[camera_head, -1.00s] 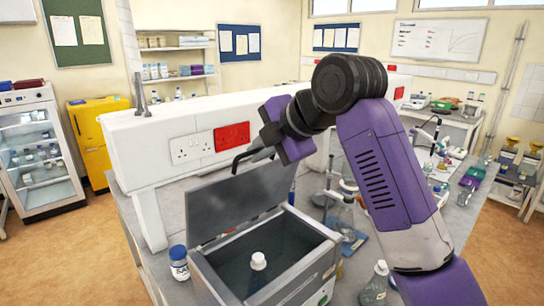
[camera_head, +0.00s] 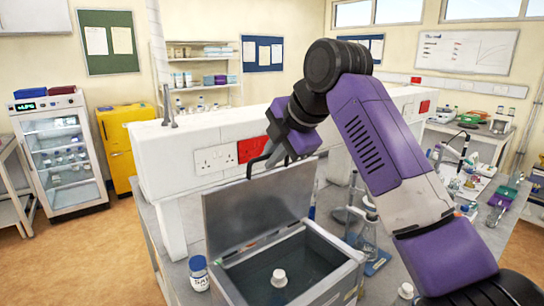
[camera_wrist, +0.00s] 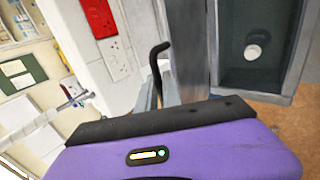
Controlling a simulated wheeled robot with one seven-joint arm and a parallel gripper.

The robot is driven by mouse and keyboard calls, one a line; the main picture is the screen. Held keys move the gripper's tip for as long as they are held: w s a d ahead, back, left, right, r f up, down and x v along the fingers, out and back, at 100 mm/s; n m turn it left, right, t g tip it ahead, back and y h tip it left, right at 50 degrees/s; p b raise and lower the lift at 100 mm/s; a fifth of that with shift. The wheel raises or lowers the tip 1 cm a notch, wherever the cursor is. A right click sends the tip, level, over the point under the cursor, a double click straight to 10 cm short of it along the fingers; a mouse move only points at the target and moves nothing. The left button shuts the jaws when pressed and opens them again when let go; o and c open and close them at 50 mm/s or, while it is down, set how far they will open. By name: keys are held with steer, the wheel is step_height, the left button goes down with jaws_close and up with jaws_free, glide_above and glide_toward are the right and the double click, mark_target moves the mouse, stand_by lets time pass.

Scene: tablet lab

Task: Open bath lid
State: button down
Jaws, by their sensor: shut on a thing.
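The grey water bath (camera_head: 345,277) stands on the bench with its lid (camera_head: 255,208) raised steeply on the hinge side. The lid also shows in the wrist view (camera_wrist: 190,45). The black lid handle (camera_head: 252,166) is at the lid's upper edge and shows as a bent bar in the wrist view (camera_wrist: 155,62). My gripper (camera_head: 272,154) is at the handle behind the lid's top edge, shut on it. The fingers are partly hidden in both views. A white-capped bottle (camera_head: 279,278) sits inside the open bath and shows in the wrist view (camera_wrist: 253,52).
A white service unit (camera_head: 180,155) with sockets and a red panel (camera_head: 251,149) runs close behind the lid.

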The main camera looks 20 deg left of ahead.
steer(key=c, duration=1.5)
jaws_free()
steer(key=shift+f, duration=0.1)
steer(key=b+v, duration=0.2)
steer(key=v, duration=0.6)
steer(key=shift+a, duration=0.1)
